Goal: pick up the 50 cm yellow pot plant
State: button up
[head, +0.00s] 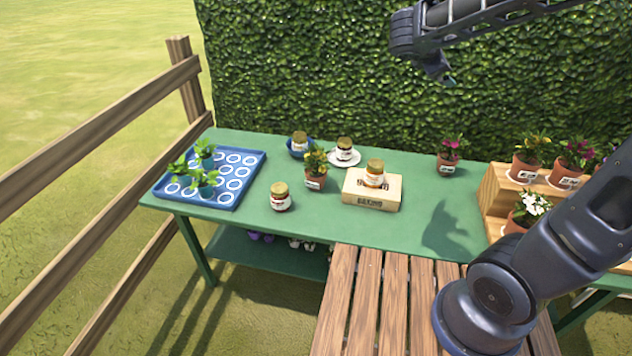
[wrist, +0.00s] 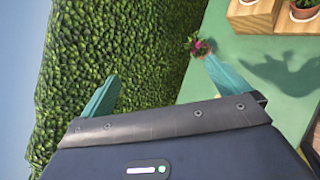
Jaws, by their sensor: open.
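A yellow-flowered plant in a terracotta pot with a white label (head: 315,168) stands upright on the green table, between jars and left of a wooden box. Another yellow-flowered potted plant (head: 528,160) stands on the wooden step stand at the right. The label writing is too small to read. My gripper (head: 437,70) is raised in front of the hedge, above the table's back and apart from both plants. In the wrist view my gripper (wrist: 160,74) shows its teal fingers spread, with nothing between them. No yellow plant is clear in the wrist view.
A jar stands on the wooden box (head: 372,200); other jars (head: 280,197) surround the left yellow plant. A blue tray (head: 236,190) holds seedlings. A magenta plant (head: 448,157) stands alone; the step stand (head: 495,195) is crowded. The table (head: 440,225) is bare between box and stand.

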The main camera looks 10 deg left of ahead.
jog(key=a+n+t+y, duration=0.45)
jog(key=a+n, duration=0.45)
jog(key=a, duration=0.8)
jog(key=n+t+y, duration=0.3)
jog(key=n+y, duration=0.2)
jog(key=n, duration=0.3)
send_over(314, 179)
jog(key=s, duration=0.6)
jog(key=f, duration=3.2)
jog(key=d+f, duration=0.1)
jog(key=f, duration=1.4)
jog(key=shift+w+f, duration=0.15)
jog(key=shift+w, duration=0.05)
jog(key=w, duration=0.5)
jog(key=shift+w+a, duration=0.35)
jog(key=shift+a, duration=0.05)
jog(key=shift+w+a+r, duration=0.15)
jog(key=shift+w, duration=1.1)
jog(key=shift+w+a+r, duration=0.1)
jog(key=shift+w, duration=1.1)
jog(key=c, duration=1.3)
jog(key=shift+r, duration=0.1)
